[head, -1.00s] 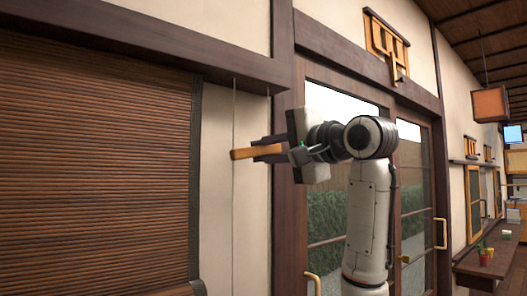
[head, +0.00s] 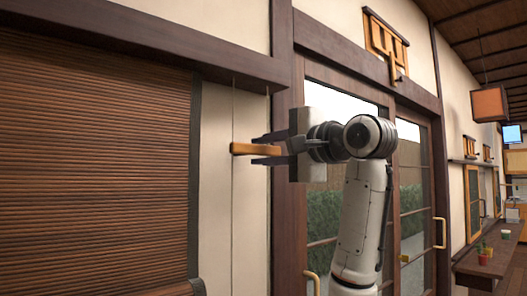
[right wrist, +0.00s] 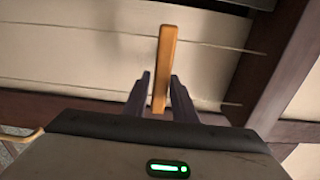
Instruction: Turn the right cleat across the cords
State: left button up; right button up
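The right cleat (head: 253,149) is an orange-brown wooden bar on the pale wall panel, lying about level in the head view. Its left end reaches over the left cord (head: 234,110); a second cord (head: 268,105) comes down near its right part. My right gripper (head: 257,150) is open, with one dark finger above the cleat and one below. In the right wrist view the cleat (right wrist: 166,50) stands between the two fingers (right wrist: 161,78), with a gap on the left and very little on the right. It crosses a cord (right wrist: 215,46) there. My left gripper is not in view.
A brown slatted blind (head: 95,160) fills the left. A dark beam (head: 180,50) runs above the cleat, and a dark post (head: 286,220) stands right of it. Glazed doors (head: 325,215) with brass handles stand behind my right arm. A counter (head: 485,262) is far right.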

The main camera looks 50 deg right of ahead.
jog(key=shift+o, duration=0.9)
jog(key=s+a+b, duration=0.1)
jog(key=s+b, duration=0.1)
jog(key=s, duration=0.8)
jog(key=shift+s, duration=0.15)
